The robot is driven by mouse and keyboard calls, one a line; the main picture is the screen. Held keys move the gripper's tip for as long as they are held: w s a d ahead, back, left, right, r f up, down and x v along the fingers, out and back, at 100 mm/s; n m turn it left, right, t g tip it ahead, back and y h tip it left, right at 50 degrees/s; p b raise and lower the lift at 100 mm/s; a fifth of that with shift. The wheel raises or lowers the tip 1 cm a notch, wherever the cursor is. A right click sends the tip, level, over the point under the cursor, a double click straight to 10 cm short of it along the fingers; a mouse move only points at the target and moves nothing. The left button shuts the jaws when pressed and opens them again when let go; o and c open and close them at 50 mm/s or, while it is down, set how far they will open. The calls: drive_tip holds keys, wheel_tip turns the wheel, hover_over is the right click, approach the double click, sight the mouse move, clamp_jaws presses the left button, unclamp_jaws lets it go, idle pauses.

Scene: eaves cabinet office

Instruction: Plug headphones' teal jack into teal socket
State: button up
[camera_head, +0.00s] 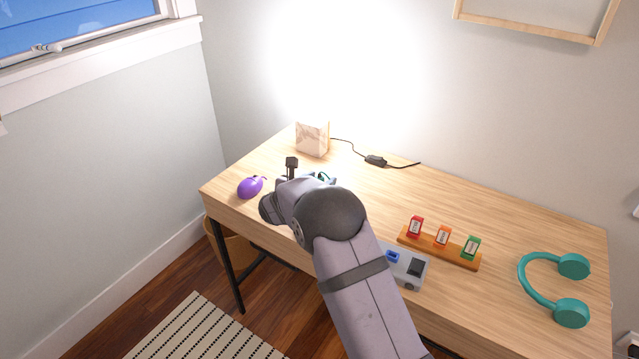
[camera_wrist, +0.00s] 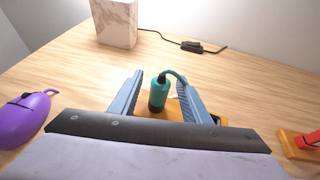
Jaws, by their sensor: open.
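In the wrist view the teal jack (camera_wrist: 157,97) stands roughly upright between the two blue-grey fingers of my gripper (camera_wrist: 160,82). The fingers are open, with gaps on both sides of it. Its teal cable (camera_wrist: 174,74) curves from its top toward the right finger. An orange-yellow piece (camera_wrist: 178,112) shows behind and below the jack, partly hidden by the fingers. The teal headphones (camera_head: 537,291) lie at the desk's right end in the head view. A grey box (camera_head: 411,267) with a blue part is half hidden by my arm. I cannot make out a teal socket.
A purple mouse-shaped object (camera_head: 250,187) lies left of my gripper. A marble-like lamp block (camera_head: 312,139) and black cord switch (camera_head: 375,161) are at the back. An orange rack (camera_head: 426,243) holds red, orange and green tags. The desk (camera_head: 500,222) is clear behind the rack.

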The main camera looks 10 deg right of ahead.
sight(317, 177)
clamp_jaws()
drive_tip(key=shift+r, duration=0.15)
wheel_tip(317, 177, up, 10)
drive_tip(key=shift+f, duration=0.15)
drive_tip(key=shift+a+r+p, duration=0.35)
drive_tip(key=shift+r+p, duration=0.25)
drive_tip(key=shift+p, duration=0.25)
drive_tip(key=s+a+p, duration=0.4)
drive_tip(key=p, duration=0.5)
drive_tip(key=s+d+f+m+g+h, duration=0.1)
drive_tip(key=s+d+m+g, duration=0.3)
drive_tip(key=s, duration=0.4)
drive_tip(key=s+d+m+g+h+p, duration=0.1)
drive_tip(key=s+d+m+g+h, duration=0.3)
drive_tip(key=s, duration=0.5)
drive_tip(key=shift+d+f+m+g+h, duration=0.3)
drive_tip(key=shift+d+f+m+g, duration=0.05)
drive_tip(key=shift+d+m+g, duration=0.5)
